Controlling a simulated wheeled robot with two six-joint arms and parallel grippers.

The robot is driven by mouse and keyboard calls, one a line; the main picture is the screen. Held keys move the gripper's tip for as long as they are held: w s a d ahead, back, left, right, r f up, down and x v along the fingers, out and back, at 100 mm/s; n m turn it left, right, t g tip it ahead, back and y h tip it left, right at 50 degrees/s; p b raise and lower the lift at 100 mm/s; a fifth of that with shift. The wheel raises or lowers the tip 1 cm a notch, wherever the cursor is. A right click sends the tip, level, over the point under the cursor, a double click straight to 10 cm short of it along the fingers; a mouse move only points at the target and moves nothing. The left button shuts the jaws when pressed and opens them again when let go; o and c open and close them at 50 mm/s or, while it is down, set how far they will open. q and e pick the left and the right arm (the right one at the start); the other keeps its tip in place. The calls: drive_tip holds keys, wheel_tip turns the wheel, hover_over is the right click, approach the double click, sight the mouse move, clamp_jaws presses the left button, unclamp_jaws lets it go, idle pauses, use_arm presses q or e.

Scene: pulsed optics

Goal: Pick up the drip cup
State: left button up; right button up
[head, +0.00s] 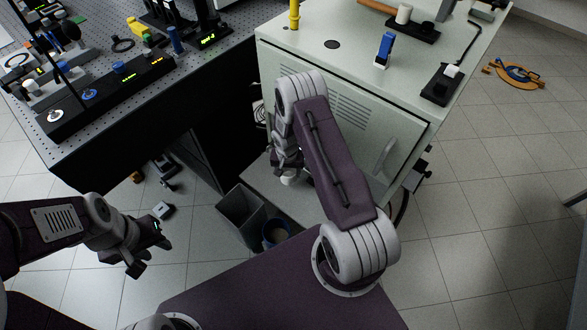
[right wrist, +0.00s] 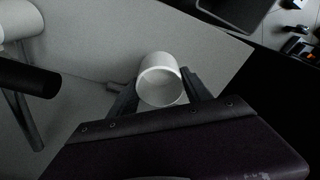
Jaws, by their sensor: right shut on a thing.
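The drip cup (right wrist: 160,78) is a small white round cup, seen in the right wrist view with its open rim facing the camera. My right gripper (right wrist: 162,92) is shut on it, with one dark finger on each side. In the head view the cup (head: 289,180) shows as a small white patch below my right wrist, over the low shelf of the pale cabinet; most of it is hidden by the arm. I cannot tell whether it touches the surface below. My left gripper (head: 153,257) is open and empty above the floor at the left.
The pale green cabinet (head: 300,62) stands right behind my right arm, its door handle (head: 384,158) close by. A grey bin (head: 240,214) and a blue-rimmed container (head: 275,233) stand below. A white cylinder (right wrist: 18,20) and dark pipe (right wrist: 28,77) lie left in the right wrist view.

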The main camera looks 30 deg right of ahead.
drive_tip(key=s+a+b, duration=0.3)
drive_tip(key=a, duration=0.4)
drive_tip(key=s+a+b, duration=0.3)
drive_tip(key=a, duration=0.5)
drive_tip(key=shift+s+a, duration=0.1)
